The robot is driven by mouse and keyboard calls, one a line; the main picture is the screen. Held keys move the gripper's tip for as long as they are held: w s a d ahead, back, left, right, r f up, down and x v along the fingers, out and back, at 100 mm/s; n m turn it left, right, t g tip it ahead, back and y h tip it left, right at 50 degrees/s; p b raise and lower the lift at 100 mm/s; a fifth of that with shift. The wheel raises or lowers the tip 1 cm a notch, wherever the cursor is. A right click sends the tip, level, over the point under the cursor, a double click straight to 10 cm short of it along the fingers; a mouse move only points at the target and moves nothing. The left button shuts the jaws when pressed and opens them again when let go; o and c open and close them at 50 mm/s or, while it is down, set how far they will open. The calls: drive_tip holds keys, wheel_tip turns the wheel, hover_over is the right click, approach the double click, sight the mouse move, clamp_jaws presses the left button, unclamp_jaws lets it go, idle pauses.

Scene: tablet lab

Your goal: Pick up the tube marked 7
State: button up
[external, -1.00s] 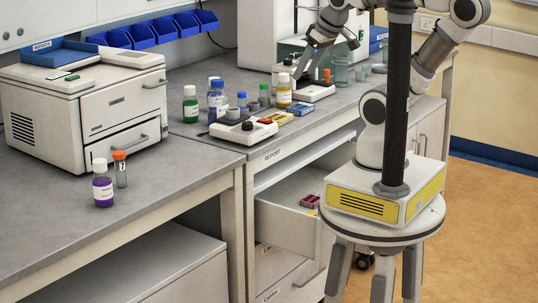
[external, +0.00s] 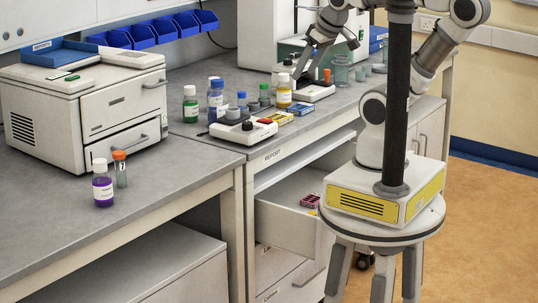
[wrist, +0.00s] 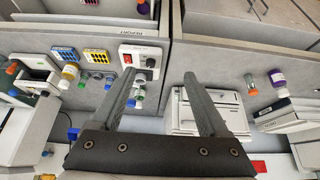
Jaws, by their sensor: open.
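A small clear tube with an orange cap (external: 120,170) stands upright on the near left bench, beside a purple bottle; its marking is too small to read. It also shows at the right of the wrist view (wrist: 250,83). Another orange-capped item (external: 327,77) stands on the far bench, partly hidden by equipment. I cannot tell which tube is marked 7. My gripper is high over the benches. In the wrist view its two dark fingers (wrist: 165,78) are spread apart with nothing between them, and the orange-capped tube lies right of both fingers.
The purple bottle (external: 103,188) stands close to the near tube. A white boxy machine (external: 85,105) is behind them. Several bottles, a white device with a black knob (external: 243,130) and coloured racks crowd the far bench. A drawer (external: 285,225) hangs open. The near bench's front is clear.

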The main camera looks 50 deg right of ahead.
drive_tip(key=w+a+f+n+t, duration=0.1)
drive_tip(key=w+a+f+n, duration=0.15)
drive_tip(key=w, duration=0.65)
drive_tip(key=n+t+y+b, duration=0.2)
drive_tip(key=n+y+b, duration=0.1)
drive_tip(key=n+y, duration=0.5)
approach(116, 171)
drive_tip(key=s+d+r+m+y, duration=0.1)
drive_tip(key=d+r+m, duration=0.1)
drive_tip(key=d+r, duration=0.2)
drive_tip(key=shift+n, duration=0.25)
drive_tip(key=x, duration=1.1)
drive_tip(key=shift+w+d, duration=0.1)
drive_tip(key=shift+a+r+x, duration=0.1)
drive_tip(key=shift+x, duration=1.35)
drive_tip(key=shift+a+r+x, duration=0.1)
drive_tip(key=shift+r+x, duration=0.05)
drive_tip(key=shift+x, duration=1.35)
clamp_jaws()
